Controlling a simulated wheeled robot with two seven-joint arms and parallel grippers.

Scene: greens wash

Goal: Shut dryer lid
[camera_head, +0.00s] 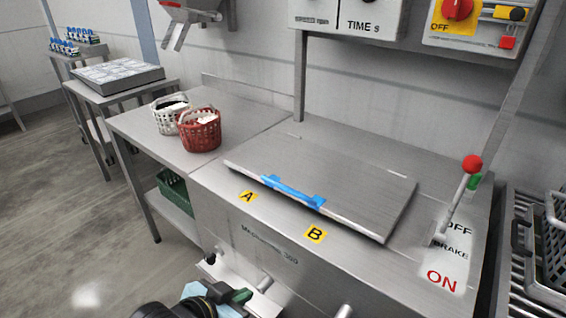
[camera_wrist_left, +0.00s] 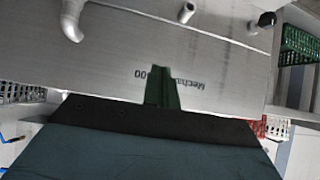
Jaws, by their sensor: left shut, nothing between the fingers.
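The dryer lid (camera_head: 340,185) is a flat brushed-steel plate on top of the steel dryer cabinet (camera_head: 235,222). It lies low, close to the cabinet top, with a blue handle (camera_head: 290,192) along its front edge. A dark line runs under its right edge; I cannot tell whether it sits fully flush. My left gripper (camera_head: 240,297) is shut and empty, low in front of the cabinet and below the lid. In the left wrist view its dark green fingers (camera_wrist_left: 164,88) are together before the cabinet's front panel (camera_wrist_left: 120,65). My right gripper is not in view.
A red basket (camera_head: 199,131) and a white basket (camera_head: 167,112) stand on the table left of the dryer. A brake lever with a red knob (camera_head: 471,164) rises at the right. Control boxes (camera_head: 345,18) hang above. Pipe stubs stick out of the cabinet front.

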